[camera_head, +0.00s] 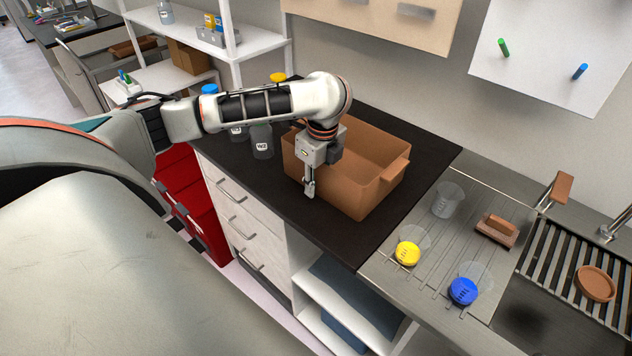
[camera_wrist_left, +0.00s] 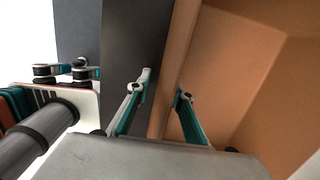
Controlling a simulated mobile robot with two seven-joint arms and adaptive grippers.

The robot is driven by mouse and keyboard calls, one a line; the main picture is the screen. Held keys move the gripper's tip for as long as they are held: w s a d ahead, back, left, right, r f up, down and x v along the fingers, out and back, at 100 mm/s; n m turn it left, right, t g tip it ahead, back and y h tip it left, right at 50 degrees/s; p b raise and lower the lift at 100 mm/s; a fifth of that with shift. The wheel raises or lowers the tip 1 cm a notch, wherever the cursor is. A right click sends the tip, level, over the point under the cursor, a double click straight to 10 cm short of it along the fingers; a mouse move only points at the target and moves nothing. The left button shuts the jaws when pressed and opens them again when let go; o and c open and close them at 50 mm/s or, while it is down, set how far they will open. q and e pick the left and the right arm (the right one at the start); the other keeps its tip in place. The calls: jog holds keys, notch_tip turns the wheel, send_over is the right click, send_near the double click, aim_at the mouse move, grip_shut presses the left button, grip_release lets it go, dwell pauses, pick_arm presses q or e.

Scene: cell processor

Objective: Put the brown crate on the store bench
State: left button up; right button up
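The brown crate (camera_head: 365,195), open at the top and with a handle ledge on its right side, stands on a dark worktop (camera_head: 425,155). It looks empty in the part I see. My left gripper (camera_head: 309,188) points down at the crate's near left wall. In the left wrist view my left gripper (camera_wrist_left: 162,88) is open, with one finger outside the crate wall (camera_wrist_left: 171,75) and one inside. A gap shows between the outer finger and the wall. My right gripper is in neither view. No label shows which surface is the store bench.
Jars (camera_head: 262,142) stand left of the crate. A steel drainer (camera_head: 415,275) with beakers, yellow and blue lids and a brush adjoins on the right, beside a sink grid (camera_head: 560,275). White shelves (camera_head: 275,50) stand behind; another dark bench (camera_head: 85,30) is at far upper left.

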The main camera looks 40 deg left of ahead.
pick_arm(q)
jog(key=shift+r, duration=0.15)
jog(key=shift+r, duration=0.3)
notch_tip(320, 180, up, 11)
jog(key=d, duration=0.1)
jog(key=shift+s+d+r, duration=0.2)
jog(key=shift+d, duration=0.05)
dwell(0.5)
jog(key=shift+s+f, duration=0.1)
